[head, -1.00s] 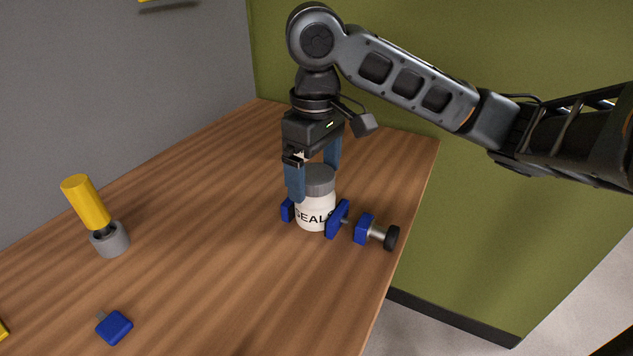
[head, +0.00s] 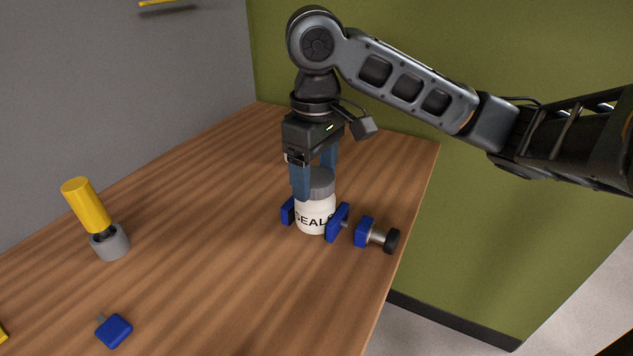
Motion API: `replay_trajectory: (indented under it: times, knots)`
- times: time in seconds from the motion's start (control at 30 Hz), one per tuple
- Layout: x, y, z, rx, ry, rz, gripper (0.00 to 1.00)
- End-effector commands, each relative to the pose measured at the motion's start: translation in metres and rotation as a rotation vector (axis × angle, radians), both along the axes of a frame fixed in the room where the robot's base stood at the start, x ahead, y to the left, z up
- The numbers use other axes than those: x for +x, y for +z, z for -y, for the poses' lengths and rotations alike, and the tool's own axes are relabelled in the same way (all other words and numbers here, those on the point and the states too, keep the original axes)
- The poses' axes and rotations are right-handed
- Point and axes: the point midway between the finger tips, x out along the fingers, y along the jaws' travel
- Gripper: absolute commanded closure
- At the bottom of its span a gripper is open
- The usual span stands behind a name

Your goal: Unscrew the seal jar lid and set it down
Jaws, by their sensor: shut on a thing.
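The white seal jar (head: 315,217) stands upright on the wooden bench with dark lettering on its side. It sits between the blue jaws of a small vise (head: 338,222). Its grey lid (head: 321,184) is on top of the jar. My gripper (head: 317,183) points straight down over the jar, with its blue fingers shut on the lid from both sides. The near finger hides the lid's left part, and the far finger is partly hidden behind the lid.
A yellow-handled tool (head: 88,206) stands in a grey round holder (head: 110,243) on the left. A small blue block (head: 114,331) lies at the front left. The bench (head: 200,270) is clear between these and the jar. The bench's right edge is close beside the vise's black knob (head: 391,241).

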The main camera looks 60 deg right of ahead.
Motion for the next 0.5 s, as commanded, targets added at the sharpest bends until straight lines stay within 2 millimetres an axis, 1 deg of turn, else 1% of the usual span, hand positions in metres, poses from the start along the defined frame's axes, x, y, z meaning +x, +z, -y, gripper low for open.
replay_trajectory:
  times: [0.03,0.07,0.17,0.27,0.47,0.5]
  knots:
    - [0.0000,0.0001,0.0003,-0.001,-0.001,0.000,0.97]
    - [0.0000,0.0001,0.0003,-0.001,-0.001,0.000,1.00]
    - [0.0001,0.0001,0.0003,-0.001,0.015,0.000,1.00]
    - [0.0001,-0.0001,0.0002,-0.001,0.166,0.000,1.00]
    - [0.0001,0.0002,0.0002,-0.001,0.533,0.000,1.00]
    - [0.0001,0.0001,0.0002,-0.001,0.519,0.000,1.00]
